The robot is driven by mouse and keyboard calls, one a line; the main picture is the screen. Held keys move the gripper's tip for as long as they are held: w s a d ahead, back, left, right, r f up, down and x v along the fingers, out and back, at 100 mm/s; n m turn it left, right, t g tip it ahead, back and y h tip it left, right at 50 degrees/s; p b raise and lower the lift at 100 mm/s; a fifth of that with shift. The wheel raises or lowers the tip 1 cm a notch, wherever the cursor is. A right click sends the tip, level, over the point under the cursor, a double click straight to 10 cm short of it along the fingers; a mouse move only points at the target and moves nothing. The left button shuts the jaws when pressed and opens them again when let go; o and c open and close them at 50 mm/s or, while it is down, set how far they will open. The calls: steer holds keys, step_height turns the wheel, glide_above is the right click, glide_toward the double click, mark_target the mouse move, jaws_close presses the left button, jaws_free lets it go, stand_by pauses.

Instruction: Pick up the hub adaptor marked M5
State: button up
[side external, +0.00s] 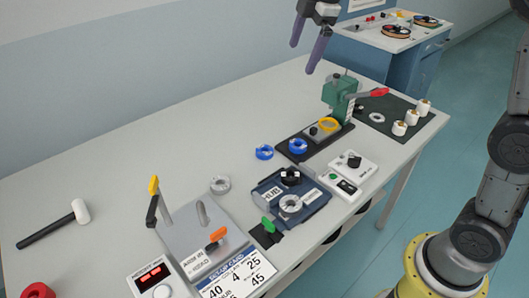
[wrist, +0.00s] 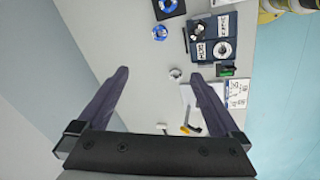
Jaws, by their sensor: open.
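Several ring-shaped parts could be hub adaptors; no M5 mark is legible. A grey ring (side external: 220,185) lies loose on the table, and it also shows in the wrist view (wrist: 176,74). A blue ring (side external: 264,152) lies loose farther back, and it also shows in the wrist view (wrist: 159,34). Another blue ring (side external: 298,146) and a yellow ring (side external: 328,125) sit on a black base. A grey ring (side external: 290,204) sits on a blue fixture. My gripper (side external: 303,57) is open and empty, high above the table; in the wrist view the loose grey ring appears between its fingers.
A grey plate with levers (side external: 185,238), a red-display box (side external: 155,280) and a printed card (side external: 238,275) stand at the front. A hammer (side external: 55,224) lies at left. A green device (side external: 340,92) and white spools (side external: 410,118) are at right. The table's back left is clear.

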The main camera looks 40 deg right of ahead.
steer(key=w+f+n+g, duration=0.1)
steer(key=w+f, duration=0.4)
steer(key=w, duration=0.1)
steer(key=g, duration=0.3)
glide_above(265, 146)
steer(key=s+a, duration=0.1)
steer(key=shift+n, duration=0.3)
step_height(265, 146, down, 24)
steer(key=shift+f, duration=0.1)
steer(key=shift+s+f, duration=0.2)
steer(key=shift+f, duration=3)
steer(key=c, duration=1.3)
steer(key=shift+c, duration=0.3)
steer(key=shift+r, duration=0.15)
